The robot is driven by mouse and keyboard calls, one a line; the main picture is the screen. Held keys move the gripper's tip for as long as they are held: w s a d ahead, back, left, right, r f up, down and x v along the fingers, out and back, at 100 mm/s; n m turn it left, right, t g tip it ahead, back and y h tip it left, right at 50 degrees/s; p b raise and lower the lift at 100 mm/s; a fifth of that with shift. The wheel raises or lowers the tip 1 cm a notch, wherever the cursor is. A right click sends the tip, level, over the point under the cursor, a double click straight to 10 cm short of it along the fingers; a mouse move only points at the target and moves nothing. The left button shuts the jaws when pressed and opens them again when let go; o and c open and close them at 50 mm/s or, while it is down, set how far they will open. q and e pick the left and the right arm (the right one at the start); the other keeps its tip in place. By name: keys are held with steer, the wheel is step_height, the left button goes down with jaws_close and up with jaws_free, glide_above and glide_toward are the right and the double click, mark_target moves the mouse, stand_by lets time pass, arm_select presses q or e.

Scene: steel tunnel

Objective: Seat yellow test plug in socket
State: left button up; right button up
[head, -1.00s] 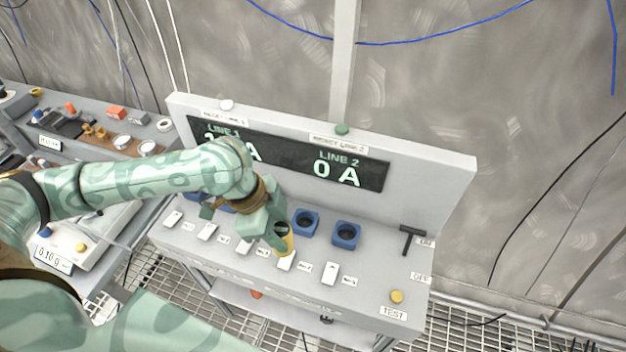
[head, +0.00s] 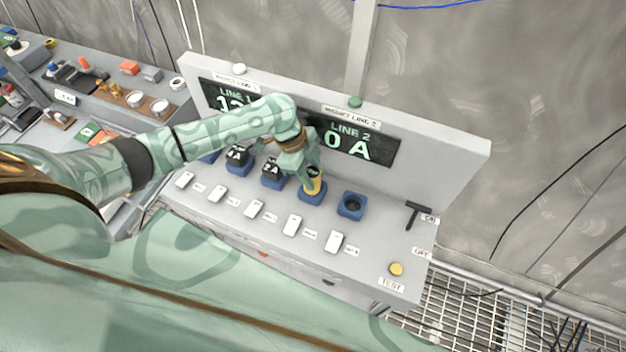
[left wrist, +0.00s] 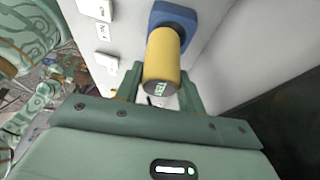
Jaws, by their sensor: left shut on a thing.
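The yellow test plug (head: 316,186) is upright at a blue socket (head: 311,198), the second from the right in the row. My left gripper (head: 313,178) is shut on the plug from above and behind. In the left wrist view the yellow plug (left wrist: 164,62) stands between the two fingers (left wrist: 160,90), its far end at the blue socket (left wrist: 176,16). I cannot tell how deep it sits. The socket to the right (head: 351,205) is empty. My right gripper is not in view.
Black plugs (head: 271,167) sit in sockets to the left. White switches (head: 292,226) line the front. The display panel (head: 349,140) rises behind and reads 0 A for line 2. A black T-handle (head: 414,214) and yellow test button (head: 396,269) are at the right.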

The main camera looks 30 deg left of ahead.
arm_select(q)
steer(key=shift+w+f, duration=0.3)
steer(key=shift+f, duration=0.1)
steer(key=shift+w+f+b, duration=0.1)
steer(key=shift+f+b, duration=0.4)
steer(key=shift+f, duration=1)
steer(key=shift+f, duration=0.15)
steer(key=o, duration=1)
